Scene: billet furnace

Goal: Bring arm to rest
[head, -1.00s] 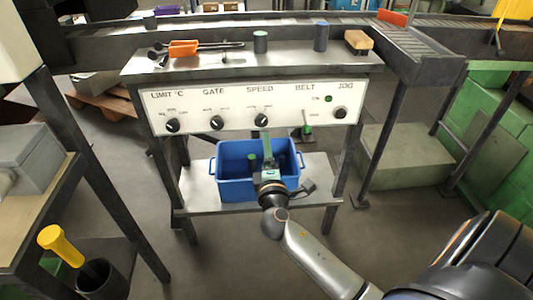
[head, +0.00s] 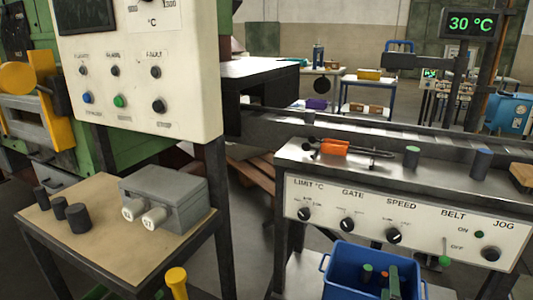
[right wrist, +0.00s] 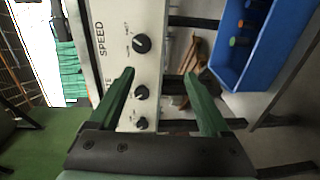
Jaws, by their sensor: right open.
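My right gripper (head: 392,282) shows at the bottom of the head view, in front of or over the blue bin; its lower part is cut off by the frame edge. The blue bin (right wrist: 228,70) is off to the upper right there, apart from the fingers. My left gripper is in neither view.
The control panel (head: 420,222) with knobs fronts a steel bench above the blue bin (head: 345,292). Several small cylinders lie in the bin. A tan side table (head: 120,245) with a grey box (head: 170,195) stands at left. A temperature display (head: 472,23) reads 30 °C.

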